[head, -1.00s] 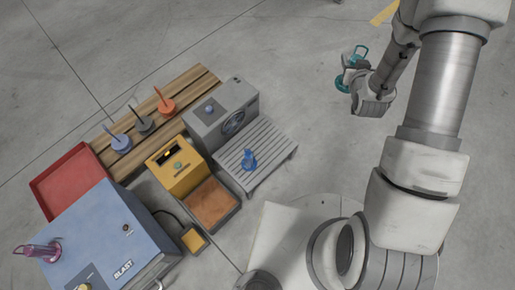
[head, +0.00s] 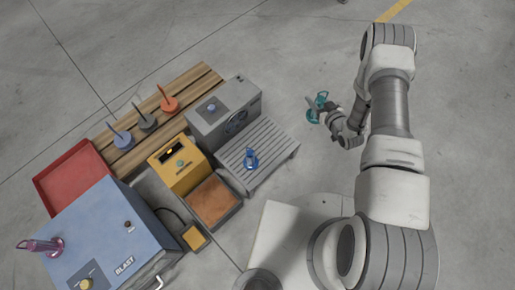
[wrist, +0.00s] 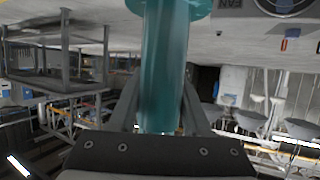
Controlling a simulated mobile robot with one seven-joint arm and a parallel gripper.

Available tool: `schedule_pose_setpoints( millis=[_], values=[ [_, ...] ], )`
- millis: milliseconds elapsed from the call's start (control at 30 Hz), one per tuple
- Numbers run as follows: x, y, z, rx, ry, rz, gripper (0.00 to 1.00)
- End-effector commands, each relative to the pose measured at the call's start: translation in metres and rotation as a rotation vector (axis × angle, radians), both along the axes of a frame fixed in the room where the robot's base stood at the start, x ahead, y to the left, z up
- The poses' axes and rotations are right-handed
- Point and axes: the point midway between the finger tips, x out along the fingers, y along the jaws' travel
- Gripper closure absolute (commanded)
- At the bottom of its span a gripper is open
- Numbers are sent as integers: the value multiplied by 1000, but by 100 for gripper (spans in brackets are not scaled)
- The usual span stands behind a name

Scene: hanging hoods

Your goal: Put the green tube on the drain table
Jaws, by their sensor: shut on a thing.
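The green tube (head: 317,107) is teal, with a flat round base and a loop-like top, and is held in the air to the right of the drain table. My gripper (head: 325,112) is shut on it. In the wrist view the tube (wrist: 165,70) fills the middle between the fingers, with its flange at the top edge. The drain table (head: 272,160) is a low grey slatted stand. A blue tube (head: 251,158) stands on its left part. The slats on the right part are bare.
A grey fan box (head: 222,115) adjoins the drain table's upper left side. A yellow box (head: 178,165) and brown-topped tray (head: 212,200) are left of it. A blue blast cabinet (head: 100,230) and red tray (head: 72,175) lie farther left.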

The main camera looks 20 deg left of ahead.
Motion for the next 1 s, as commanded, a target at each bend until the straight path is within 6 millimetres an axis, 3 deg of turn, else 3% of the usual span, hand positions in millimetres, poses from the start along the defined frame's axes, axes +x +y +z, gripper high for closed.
schedule_pose_setpoints(
  millis=[300,600,767,1000],
  values=[
    [-45,22,-71,0,2,165,100],
    [-84,35,-112,1,-1,275,100],
    [-90,42,-123,1,-2,296,100],
    [-75,87,-154,2,-4,300,100]
  ],
)
